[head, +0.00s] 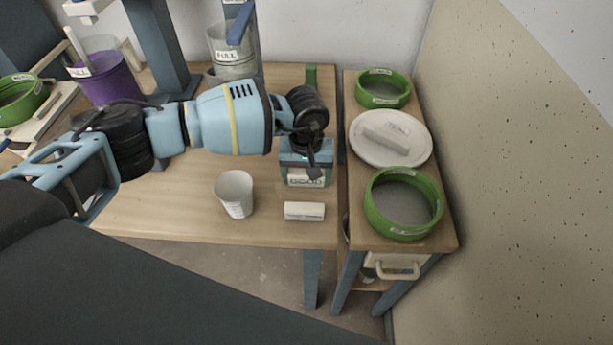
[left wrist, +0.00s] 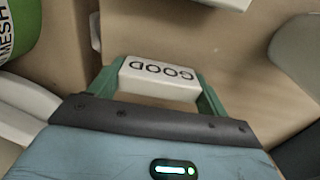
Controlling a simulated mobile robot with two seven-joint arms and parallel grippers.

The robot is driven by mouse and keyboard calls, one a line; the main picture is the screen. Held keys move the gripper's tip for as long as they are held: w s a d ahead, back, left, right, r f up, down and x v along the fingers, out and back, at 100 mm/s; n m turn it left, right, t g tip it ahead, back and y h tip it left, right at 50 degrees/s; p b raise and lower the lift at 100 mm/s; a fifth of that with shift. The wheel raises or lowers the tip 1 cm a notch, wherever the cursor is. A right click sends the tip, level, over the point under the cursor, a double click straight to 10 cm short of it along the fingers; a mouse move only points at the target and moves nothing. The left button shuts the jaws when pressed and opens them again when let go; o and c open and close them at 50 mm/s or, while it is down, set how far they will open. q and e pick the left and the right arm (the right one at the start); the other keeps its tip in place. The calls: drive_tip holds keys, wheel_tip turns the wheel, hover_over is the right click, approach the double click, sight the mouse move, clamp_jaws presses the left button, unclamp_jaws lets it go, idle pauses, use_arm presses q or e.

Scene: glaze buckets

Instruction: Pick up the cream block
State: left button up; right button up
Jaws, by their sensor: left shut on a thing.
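My left gripper (head: 306,172) points down over the right end of the wooden table, with its fingers closed on the ends of a pale block labelled GOOD (left wrist: 158,76). The same block shows in the head view (head: 306,181), its label facing up. I cannot tell whether it is clear of the table. A cream block (head: 304,211) lies on the table just in front of the gripper, near the front edge, untouched. My right gripper is not in view.
A white cup (head: 234,192) stands left of the cream block. On the right side table, the plate (head: 362,150) sits between two green-rimmed sieves (head: 377,220) (head: 383,88). A bucket labelled FULL (head: 232,60) and a purple bucket (head: 108,82) stand behind. A speckled panel (head: 520,170) bounds the right.

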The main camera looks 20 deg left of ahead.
sight(303, 175)
use_arm(q)
drive_tip(key=shift+r, duration=0.1)
drive_tip(key=shift+c, duration=0.5)
wheel_tip(303, 175, up, 10)
drive_tip(key=shift+f, duration=0.1)
drive_tip(key=shift+s+a+r, duration=0.2)
drive_tip(key=shift+s+a, duration=0.1)
drive_tip(key=shift+s, duration=0.2)
drive_tip(key=s+a+m, duration=0.1)
drive_tip(key=s+a, duration=0.1)
drive_tip(key=s, duration=0.6)
drive_tip(key=s+a+r+m, duration=0.1)
drive_tip(key=s+a+m, duration=0.1)
drive_tip(key=s, duration=0.5)
drive_tip(key=shift+s+a+r, duration=0.3)
drive_tip(key=shift+s+a, duration=0.1)
drive_tip(key=shift+a, duration=0.2)
drive_tip(key=shift+a, duration=0.1)
